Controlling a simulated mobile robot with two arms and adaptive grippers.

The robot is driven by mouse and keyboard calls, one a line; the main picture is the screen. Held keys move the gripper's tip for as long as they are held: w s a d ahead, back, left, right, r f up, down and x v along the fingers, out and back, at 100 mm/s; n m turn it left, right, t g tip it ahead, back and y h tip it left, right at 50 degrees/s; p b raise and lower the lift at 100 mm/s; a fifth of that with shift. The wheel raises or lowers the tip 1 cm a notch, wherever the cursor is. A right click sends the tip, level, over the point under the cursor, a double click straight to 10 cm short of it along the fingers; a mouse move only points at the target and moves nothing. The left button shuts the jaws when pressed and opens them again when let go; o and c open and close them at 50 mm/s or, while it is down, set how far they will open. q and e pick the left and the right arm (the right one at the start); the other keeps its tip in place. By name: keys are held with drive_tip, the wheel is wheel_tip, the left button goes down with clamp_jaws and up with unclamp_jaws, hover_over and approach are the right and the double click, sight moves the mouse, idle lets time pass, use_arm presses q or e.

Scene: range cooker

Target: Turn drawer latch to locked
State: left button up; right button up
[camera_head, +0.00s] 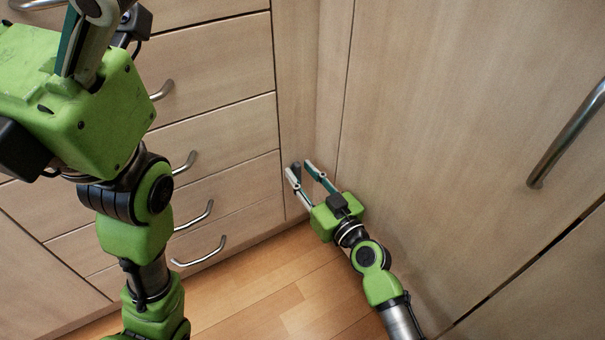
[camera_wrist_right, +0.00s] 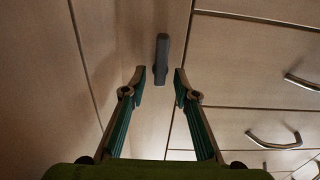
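A small dark grey latch (camera_wrist_right: 162,58) sits on the narrow wooden panel beside the drawers. In the right wrist view it appears long and upright, just beyond the fingertips and between their lines. In the head view it shows as a small dark piece (camera_head: 296,166) near the fingertips, largely hard to make out. My right gripper (camera_head: 301,169) is open, low in the cabinet corner; its two separated fingers also show in the right wrist view (camera_wrist_right: 160,74), with nothing between them. My left gripper (camera_head: 92,30) is at the upper left of the head view, its fingertips cut off or overlapping.
A stack of drawers (camera_head: 225,120) with metal bar handles fills the left and middle. A large cabinet door (camera_head: 440,110) with a long handle (camera_head: 567,133) is on the right, close beside my right arm. The wooden floor (camera_head: 270,290) is clear.

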clamp_jaws()
drive_tip(key=shift+m, duration=0.7)
unclamp_jaws()
drive_tip(key=v, duration=1.2)
